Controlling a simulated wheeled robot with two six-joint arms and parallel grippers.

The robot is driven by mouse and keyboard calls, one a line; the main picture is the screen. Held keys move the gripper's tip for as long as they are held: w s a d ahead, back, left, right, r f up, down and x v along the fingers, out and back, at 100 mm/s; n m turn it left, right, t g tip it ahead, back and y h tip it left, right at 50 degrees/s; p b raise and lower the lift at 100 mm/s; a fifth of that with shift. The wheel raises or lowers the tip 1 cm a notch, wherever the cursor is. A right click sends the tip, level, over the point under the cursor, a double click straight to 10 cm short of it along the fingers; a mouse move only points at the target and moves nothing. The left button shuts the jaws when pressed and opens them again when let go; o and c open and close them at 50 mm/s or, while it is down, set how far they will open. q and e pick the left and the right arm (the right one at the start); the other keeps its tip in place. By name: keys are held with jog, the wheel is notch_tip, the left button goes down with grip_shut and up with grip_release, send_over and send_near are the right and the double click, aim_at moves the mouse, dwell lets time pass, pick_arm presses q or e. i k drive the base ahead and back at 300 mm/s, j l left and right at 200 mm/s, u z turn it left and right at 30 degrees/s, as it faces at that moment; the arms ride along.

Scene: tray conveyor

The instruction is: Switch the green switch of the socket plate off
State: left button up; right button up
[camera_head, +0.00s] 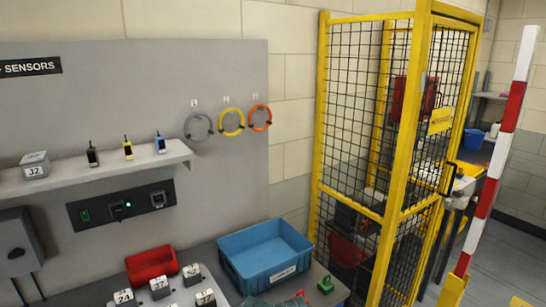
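The dark socket plate (99,212) is mounted on the grey wall panel below the shelf, at the left of the head view. A green switch (85,214) sits at the plate's left end; it is too small to tell which way it is set. A black fitting sits in the middle of the plate, with a small bright green light (128,203) beside it. A grey-framed socket (158,200) is at the right end. Neither of my grippers is in view, and nothing is in front of the plate.
A shelf (110,166) above the plate holds several small devices and a box. Below stand a red bin (151,264), numbered blocks and a blue crate (231,268) on the bench. Coloured rings hang right. A yellow mesh cage (393,215) stands further right.

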aim_at(84, 215)
jog(key=u, duration=1.35)
